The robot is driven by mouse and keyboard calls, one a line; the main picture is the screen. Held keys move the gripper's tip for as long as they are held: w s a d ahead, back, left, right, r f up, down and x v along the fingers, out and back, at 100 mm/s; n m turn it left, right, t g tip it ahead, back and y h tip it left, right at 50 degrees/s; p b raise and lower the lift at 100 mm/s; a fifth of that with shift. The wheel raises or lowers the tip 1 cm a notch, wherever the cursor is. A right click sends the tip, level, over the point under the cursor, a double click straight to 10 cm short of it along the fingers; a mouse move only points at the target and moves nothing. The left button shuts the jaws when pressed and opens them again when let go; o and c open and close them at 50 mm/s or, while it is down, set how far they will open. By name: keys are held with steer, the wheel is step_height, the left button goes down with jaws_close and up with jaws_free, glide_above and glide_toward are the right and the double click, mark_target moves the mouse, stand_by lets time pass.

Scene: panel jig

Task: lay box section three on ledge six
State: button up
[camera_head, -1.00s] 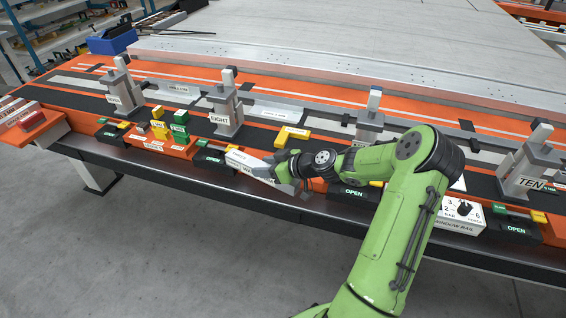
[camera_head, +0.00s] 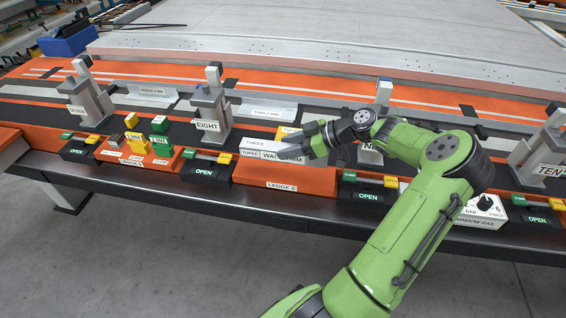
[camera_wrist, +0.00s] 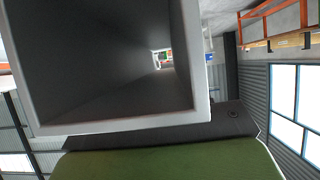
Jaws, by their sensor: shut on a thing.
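Box section three (camera_head: 262,149) is a pale grey bar with THREE on its side. My gripper (camera_head: 315,141) is shut on its right end. The bar is over the orange ledge six (camera_head: 256,178), marked LEDGE 6, and hides part of its top. I cannot tell whether it touches the ledge. In the wrist view the hollow open end of the box section (camera_wrist: 197,100) fills the upper left, and I see through it to small coloured things beyond.
Grey posts EIGHT (camera_head: 209,112) and SEVEN (camera_head: 88,100) stand behind. Black OPEN clamps (camera_head: 205,168) (camera_head: 368,190) flank the ledge. An orange stand with green and yellow blocks (camera_head: 160,124) is at left. A white control box (camera_head: 484,212) is at right.

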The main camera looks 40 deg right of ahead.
step_height(320, 180, down, 6)
steer(key=shift+f+b, duration=0.1)
steer(key=shift+b, duration=0.75)
steer(key=shift+f, duration=0.15)
steer(key=o, duration=1.3)
steer(key=shift+c, duration=0.2)
